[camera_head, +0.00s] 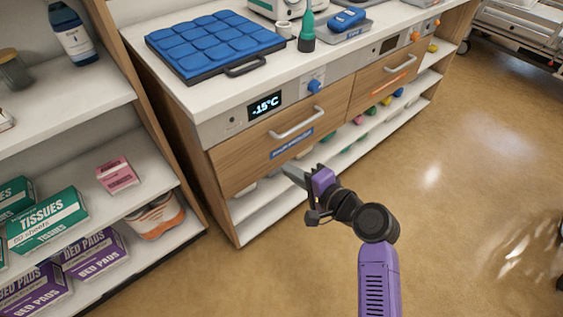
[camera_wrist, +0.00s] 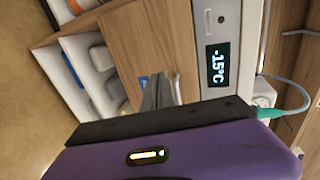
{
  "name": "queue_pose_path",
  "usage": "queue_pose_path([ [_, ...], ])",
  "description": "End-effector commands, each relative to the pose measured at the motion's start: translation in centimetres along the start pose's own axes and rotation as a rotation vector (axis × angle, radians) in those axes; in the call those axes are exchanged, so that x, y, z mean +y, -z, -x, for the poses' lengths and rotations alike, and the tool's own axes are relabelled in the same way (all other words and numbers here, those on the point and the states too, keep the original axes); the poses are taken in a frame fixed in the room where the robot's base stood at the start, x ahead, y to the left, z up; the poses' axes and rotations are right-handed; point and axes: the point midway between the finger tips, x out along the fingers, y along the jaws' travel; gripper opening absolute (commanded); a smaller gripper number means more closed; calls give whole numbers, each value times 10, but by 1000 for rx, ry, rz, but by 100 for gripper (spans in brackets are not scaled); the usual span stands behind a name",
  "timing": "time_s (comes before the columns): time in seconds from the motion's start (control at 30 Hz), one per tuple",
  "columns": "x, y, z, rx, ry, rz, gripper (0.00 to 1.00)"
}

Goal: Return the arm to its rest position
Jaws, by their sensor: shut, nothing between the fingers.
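My gripper (camera_head: 295,175) shows in the head view at the end of my purple and black arm, in front of the wooden cabinet's left drawer (camera_head: 247,157). Its fingers are shut and empty. They point toward the cabinet, a little below the drawer's metal handle, and appear apart from it. In the wrist view, the closed fingers (camera_wrist: 158,92) reach up in front of the drawer front (camera_wrist: 140,38). The drawer is closed.
A counter (camera_head: 200,97) above holds a blue padded tray (camera_head: 215,42) and a green-nozzled bottle (camera_head: 306,32). A display (camera_head: 265,106) reads -15°C. Shelves (camera_head: 150,200) with tissue boxes (camera_head: 48,220) stand at left. The floor (camera_head: 460,200) at right is clear.

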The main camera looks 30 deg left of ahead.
Motion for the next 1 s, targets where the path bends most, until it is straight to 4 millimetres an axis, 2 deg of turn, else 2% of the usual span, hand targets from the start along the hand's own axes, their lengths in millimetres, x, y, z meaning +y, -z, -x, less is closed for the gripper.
queue_pose_path([
  [0.13, 0, 0, 10, 0, 0, 0, 0],
  [0.43, -1, 2, 11, 10, 6, 20, 0],
  [0.53, -8, 18, 13, 75, 20, 83, 0],
  [0.63, -29, 40, 23, 183, 46, 194, 0],
  [0.8, -24, 60, 67, 407, 35, 375, 0],
  [0.87, -18, 63, 85, 470, 21, 422, 0],
  [1.0, -1, 62, 134, 614, -30, 531, 0],
])
